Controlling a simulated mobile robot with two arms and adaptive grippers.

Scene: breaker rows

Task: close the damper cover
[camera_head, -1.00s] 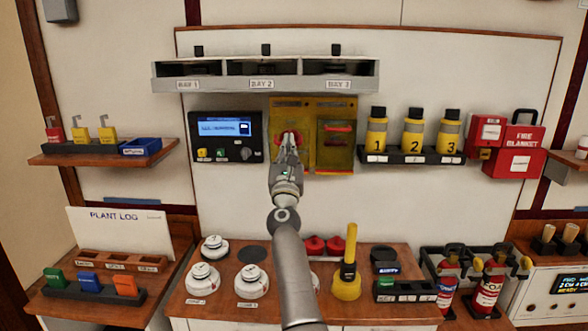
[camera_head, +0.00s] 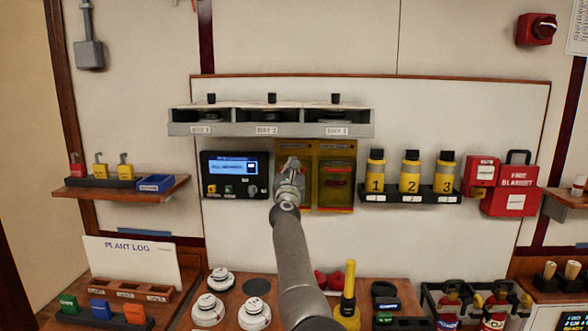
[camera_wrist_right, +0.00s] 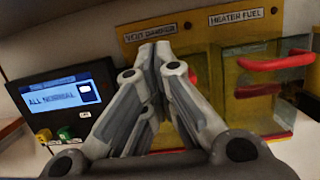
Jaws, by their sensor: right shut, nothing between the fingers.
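A yellow panel (camera_head: 316,146) on the wall carries the labels VENT DAMPER and HEATER FUEL, readable in the wrist view (camera_wrist_right: 226,22). My right gripper (camera_head: 291,162) is shut and empty in front of the panel's left, VENT DAMPER half; its fingertips also show in the right wrist view (camera_wrist_right: 155,50). The gripper hides most of the damper and its cover, so I cannot tell the cover's angle or whether the fingers touch it. A bit of red (camera_wrist_right: 193,78) shows just right of the fingers. The HEATER FUEL half has a see-through cover (camera_head: 337,190) with a red handle (camera_wrist_right: 276,62). My left gripper is not in view.
A control box with a lit screen (camera_head: 233,167) sits just left of the panel. The three-bay shelf (camera_head: 270,128) juts out above it. Numbered yellow bottles (camera_head: 410,170) stand in a rack to the right. Detectors (camera_head: 208,309) and a yellow-handled tool (camera_head: 348,290) stand on the counter below.

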